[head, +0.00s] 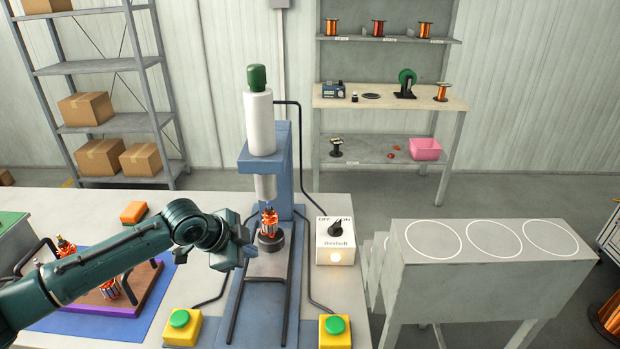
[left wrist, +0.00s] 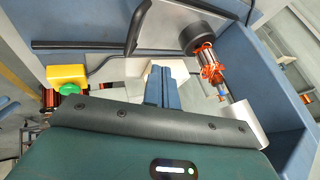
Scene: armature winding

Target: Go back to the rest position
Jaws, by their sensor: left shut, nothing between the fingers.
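My left arm comes in from the left over the table. Its gripper (head: 240,250) is just left of the press (head: 262,145), and its fingers are together with nothing between them. In the left wrist view the closed fingers (left wrist: 163,88) show in the middle. A copper-wound armature (head: 269,222) stands upright on the dark round holder (head: 271,243) under the press ram. It also shows in the left wrist view (left wrist: 209,65), apart from the fingers. My right gripper is in neither view.
A switch box (head: 335,242) stands right of the press. Yellow boxes with green buttons (head: 182,325) (head: 334,332) stand in front. At left a brown tray (head: 150,290) with armatures lies on a blue mat (head: 75,322), partly behind my arm. A grey stand (head: 480,280) is at right.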

